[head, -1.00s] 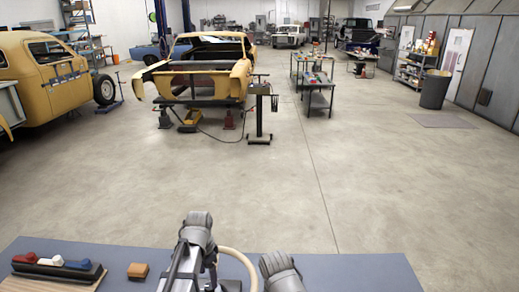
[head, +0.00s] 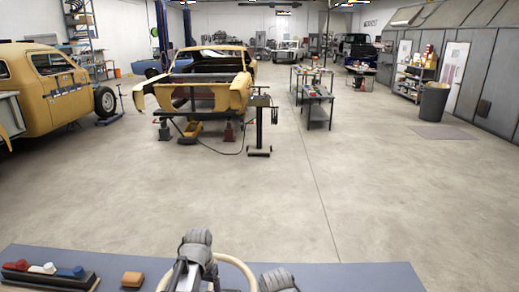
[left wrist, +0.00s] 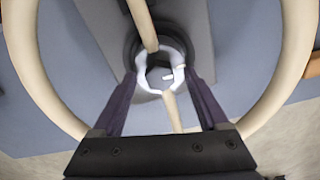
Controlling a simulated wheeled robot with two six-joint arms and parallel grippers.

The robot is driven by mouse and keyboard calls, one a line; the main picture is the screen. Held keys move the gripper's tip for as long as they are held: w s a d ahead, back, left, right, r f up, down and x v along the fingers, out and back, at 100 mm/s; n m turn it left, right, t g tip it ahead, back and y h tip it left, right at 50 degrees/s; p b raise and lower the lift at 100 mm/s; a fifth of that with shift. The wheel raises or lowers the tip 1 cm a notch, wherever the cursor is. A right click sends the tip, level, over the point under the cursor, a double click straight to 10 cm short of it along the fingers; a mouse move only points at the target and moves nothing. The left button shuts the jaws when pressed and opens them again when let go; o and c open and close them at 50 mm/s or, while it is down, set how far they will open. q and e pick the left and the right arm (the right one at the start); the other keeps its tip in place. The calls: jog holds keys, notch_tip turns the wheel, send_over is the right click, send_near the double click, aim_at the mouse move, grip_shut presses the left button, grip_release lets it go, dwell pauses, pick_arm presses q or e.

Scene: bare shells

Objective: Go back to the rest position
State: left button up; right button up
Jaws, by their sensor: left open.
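My left gripper (left wrist: 160,80) is open in the left wrist view. Its two dark fingers stand apart with nothing gripped between them. Neither gripper's fingers can be made out there, and the right gripper is out of view.
A blue-grey table (head: 385,276) runs along the bottom of the head view. On its left are a dark holder (head: 30,277) with red, white and blue pieces and an orange-brown block (head: 132,279). Open concrete floor (head: 380,190) lies beyond, with a yellow car shell (head: 240,88) farther off.

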pick_arm(q)
jog(key=n, duration=0.4)
jog(key=shift+n, duration=1.6)
